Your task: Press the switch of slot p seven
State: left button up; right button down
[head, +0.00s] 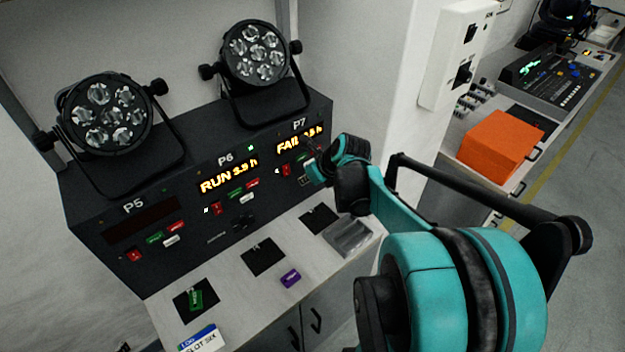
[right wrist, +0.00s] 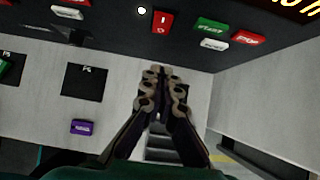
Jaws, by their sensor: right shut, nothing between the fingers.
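The dark test panel (head: 110,183) has slots P5, P6 and P7. Slot P7 (head: 298,124) at its right end has a lit amber display (head: 292,145) that seems to read FAIL. The red rocker switch of P7 (head: 287,171) sits low on its left side. It also shows in the right wrist view (right wrist: 163,21), with a lit white lamp to its left. My right gripper (head: 317,167) is shut and empty in front of P7, covering part of its buttons. In the wrist view its fingertips (right wrist: 163,72) are just below the switch, apparently apart from it. My left gripper is not in view.
P6's display (head: 228,177) reads RUN; P5's (head: 142,223) is dark. Two par cans (head: 104,114) (head: 257,54) stand on top. The bench holds black pads, a green tag (head: 196,300), a purple tag (head: 290,279) and a grey tray (head: 349,238). A white pillar stands right.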

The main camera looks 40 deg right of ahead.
aim_at(286, 170)
jog(key=shift+w+f+b, duration=0.25)
jog(key=shift+w+f, duration=0.05)
jog(key=shift+w, duration=0.55)
jog(key=shift+w+f+b, duration=0.3)
jog(key=shift+w+f, duration=0.05)
jog(key=shift+w, duration=0.5)
jog(key=shift+w+f+b, duration=0.25)
jog(key=shift+w+f, duration=0.05)
jog(key=shift+w, duration=0.55)
jog(key=shift+f, duration=0.1)
jog(key=shift+w+f+t+b, duration=0.2)
jog(key=shift+t+b, duration=0.15)
jog(key=shift+t, duration=0.05)
jog(key=shift+r, duration=0.25)
